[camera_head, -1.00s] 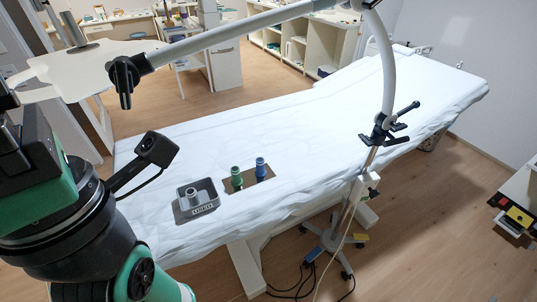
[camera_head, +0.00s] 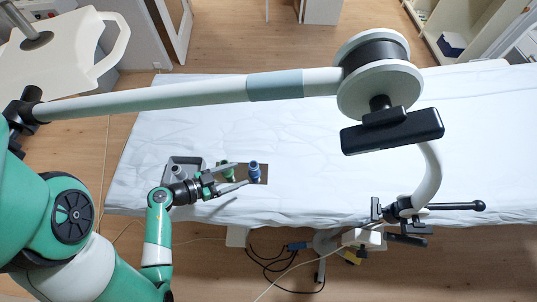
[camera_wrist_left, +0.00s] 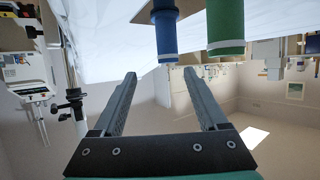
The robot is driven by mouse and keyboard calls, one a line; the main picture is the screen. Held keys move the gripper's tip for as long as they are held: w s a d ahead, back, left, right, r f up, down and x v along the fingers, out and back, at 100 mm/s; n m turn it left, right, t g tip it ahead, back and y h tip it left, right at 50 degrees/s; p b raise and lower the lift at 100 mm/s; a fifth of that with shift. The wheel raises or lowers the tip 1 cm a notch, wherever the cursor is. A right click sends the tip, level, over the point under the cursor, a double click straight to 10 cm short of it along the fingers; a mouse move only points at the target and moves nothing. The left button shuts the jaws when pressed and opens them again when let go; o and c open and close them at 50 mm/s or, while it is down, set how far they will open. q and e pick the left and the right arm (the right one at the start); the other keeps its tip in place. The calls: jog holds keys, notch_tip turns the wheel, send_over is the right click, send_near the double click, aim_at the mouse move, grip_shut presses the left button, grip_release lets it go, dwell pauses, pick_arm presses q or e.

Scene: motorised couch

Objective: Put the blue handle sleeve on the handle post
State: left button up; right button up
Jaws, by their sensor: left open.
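The blue handle sleeve (camera_head: 254,170) stands upright on a brown mat on the couch; its end also shows at the top of the left wrist view (camera_wrist_left: 165,38). A green sleeve (camera_head: 227,168) stands left of it, partly covered by my gripper, and shows in the wrist view (camera_wrist_left: 226,28). The grey base with the handle post (camera_head: 177,172) is farther left, partly behind my left gripper (camera_head: 243,173). That gripper is open and empty, with its fingertips pointing right, close to the blue sleeve. In the wrist view its fingers (camera_wrist_left: 160,74) are apart, with nothing between them. My right gripper is not seen.
The couch (camera_head: 320,185) has a white sheet with clear room right of the sleeves. A pale overhead arm (camera_head: 200,95) with a black box (camera_head: 392,130) crosses above it. A clamp with a black lever (camera_head: 450,206) sits at the front edge.

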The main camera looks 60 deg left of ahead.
aim_at(255, 165)
pick_arm(q)
jog(key=shift+a+f+b, duration=0.15)
jog(key=shift+a+b, duration=0.25)
jog(key=shift+a, duration=0.15)
jog(key=b+x, duration=0.2)
jog(key=x, duration=0.2)
jog(key=shift+w+a+f, duration=0.15)
jog(key=shift+w+f, duration=0.05)
jog(key=shift+w, duration=0.15)
jog(key=shift+w+a+y, duration=0.1)
jog(key=shift+w+y, duration=0.2)
jog(key=b+x, duration=0.3)
jog(key=x, duration=0.2)
jog(key=shift+f, duration=0.1)
jog(key=shift+w, duration=0.15)
jog(key=shift+n, duration=0.3)
grip_shut()
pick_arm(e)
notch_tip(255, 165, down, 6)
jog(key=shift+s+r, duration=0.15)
